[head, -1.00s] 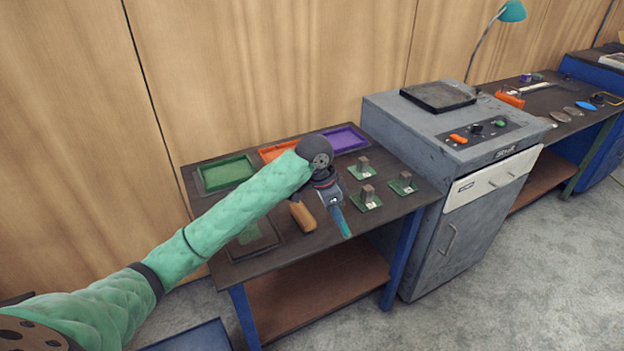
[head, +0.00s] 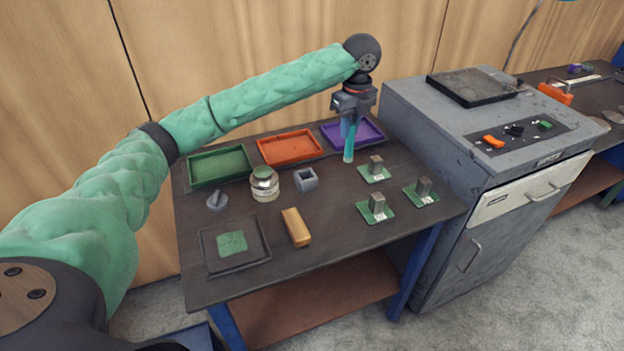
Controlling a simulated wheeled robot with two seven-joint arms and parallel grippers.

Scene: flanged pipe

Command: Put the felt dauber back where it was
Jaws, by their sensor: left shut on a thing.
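My left gripper (head: 352,112) is shut on a slim teal stick, which I take to be the felt dauber (head: 349,145). The dauber hangs nearly upright below the jaws, in front of the purple tray (head: 373,133). Its upper part is hidden by the jaws, and I cannot tell whether its lower end touches the table. A small grey square holder with an open top (head: 306,181) stands on the table to the left of the dauber, apart from it. My right gripper is not in view.
On the table (head: 330,245) stand a lidded jar (head: 265,190), a grey knobbed piece (head: 217,203), a tan block (head: 296,228), a dark tray with a green patch (head: 210,258), green (head: 194,182) and orange trays (head: 290,160), and several green plates bearing metal blocks. A grey machine (head: 420,125) borders the right.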

